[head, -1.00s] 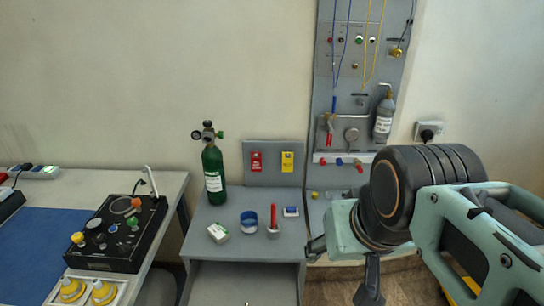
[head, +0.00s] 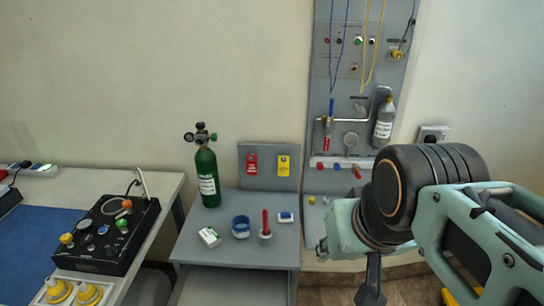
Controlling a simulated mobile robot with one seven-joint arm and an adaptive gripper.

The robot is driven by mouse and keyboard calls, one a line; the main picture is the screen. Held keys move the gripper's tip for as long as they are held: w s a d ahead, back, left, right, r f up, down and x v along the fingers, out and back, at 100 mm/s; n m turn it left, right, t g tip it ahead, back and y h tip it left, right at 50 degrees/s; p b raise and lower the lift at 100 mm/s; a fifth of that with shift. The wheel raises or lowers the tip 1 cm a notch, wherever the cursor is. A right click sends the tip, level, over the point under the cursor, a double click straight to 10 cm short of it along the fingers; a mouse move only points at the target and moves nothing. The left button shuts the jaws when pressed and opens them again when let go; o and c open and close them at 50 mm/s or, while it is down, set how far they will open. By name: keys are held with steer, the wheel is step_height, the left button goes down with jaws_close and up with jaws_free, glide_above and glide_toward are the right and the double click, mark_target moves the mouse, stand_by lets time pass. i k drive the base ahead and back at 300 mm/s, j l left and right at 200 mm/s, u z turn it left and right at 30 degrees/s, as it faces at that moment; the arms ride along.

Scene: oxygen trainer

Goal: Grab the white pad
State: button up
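Two whitish items lie on the small grey table (head: 220,257). A small white block with a green patch (head: 210,237) lies at the left, and a small white pad with a blue part (head: 286,217) lies at the right. I cannot tell for sure which is the white pad; the right one looks flatter. My gripper (head: 370,282) hangs to the right of the table, apart from both items. A dark finger points down below my wrist; the rest is largely hidden by the wrist. Nothing is seen held.
A blue round container (head: 240,228) and a red stick in a light holder (head: 265,226) stand between the two items. A green oxygen cylinder (head: 207,178) stands at the table's back left. A grey wall panel (head: 349,95) rises behind, and a desk with a black console (head: 108,236) is left.

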mark_target(284, 218)
steer(key=i+l+u, duration=0.1)
steer(key=l, duration=0.25)
steer(key=i+l, duration=0.25)
steer(key=l, duration=0.15)
steer(key=i+l+u, duration=0.15)
steer(key=l, duration=0.2)
steer(key=i+l+u, duration=0.1)
steer(key=l, duration=0.3)
